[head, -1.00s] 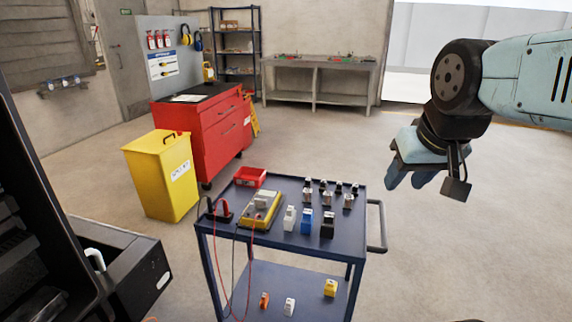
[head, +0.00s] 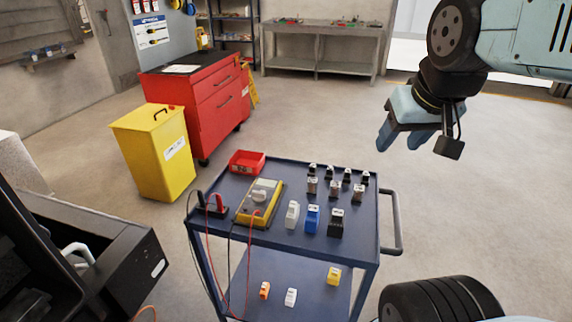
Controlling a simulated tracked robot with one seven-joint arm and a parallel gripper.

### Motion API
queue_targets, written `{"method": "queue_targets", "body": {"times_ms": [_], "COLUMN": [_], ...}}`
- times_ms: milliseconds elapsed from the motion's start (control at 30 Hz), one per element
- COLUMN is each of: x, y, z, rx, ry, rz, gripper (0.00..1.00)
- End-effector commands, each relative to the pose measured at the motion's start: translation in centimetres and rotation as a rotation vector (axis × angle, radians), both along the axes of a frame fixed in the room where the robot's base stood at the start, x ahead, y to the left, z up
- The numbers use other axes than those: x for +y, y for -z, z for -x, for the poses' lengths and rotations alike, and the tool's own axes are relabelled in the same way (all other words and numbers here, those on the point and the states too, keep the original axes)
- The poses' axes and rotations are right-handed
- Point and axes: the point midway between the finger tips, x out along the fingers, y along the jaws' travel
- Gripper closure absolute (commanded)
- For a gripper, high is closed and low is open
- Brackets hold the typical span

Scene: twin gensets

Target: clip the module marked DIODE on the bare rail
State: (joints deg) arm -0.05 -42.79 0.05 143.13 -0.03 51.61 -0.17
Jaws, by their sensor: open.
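My gripper (head: 402,137) hangs open and empty at the upper right, its two blue fingers pointing down, apart from the trolley. On the trolley's top stand a white module (head: 292,214), a blue module (head: 312,219) and a black module (head: 335,223). On its lower shelf are an orange module (head: 265,290), another white module (head: 290,297) and a yellow module (head: 333,276). Their markings are too small to read, so I cannot tell which is DIODE. I cannot make out a bare rail in this view.
The blue trolley (head: 225,188) also carries a red bin (head: 246,162), a yellow meter (head: 257,203) with leads, and several small parts behind the modules. A yellow box (head: 155,155) and red cabinet (head: 190,98) stand left. A dark open housing (head: 105,240) is at lower left.

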Motion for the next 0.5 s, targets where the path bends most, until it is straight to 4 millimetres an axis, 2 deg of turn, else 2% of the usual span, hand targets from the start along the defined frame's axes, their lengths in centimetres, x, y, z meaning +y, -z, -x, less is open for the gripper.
{"method": "queue_targets", "body": {"times_ms": [167, 500], "x": [0.9, 4.8], "y": [0.4, 3.6], "z": [-1.6, -8.0], "rx": [0.043, 0.211], "ry": [-0.063, -0.361], "rz": [0.039, 0.189], "gripper": [0.49, 0.49]}}
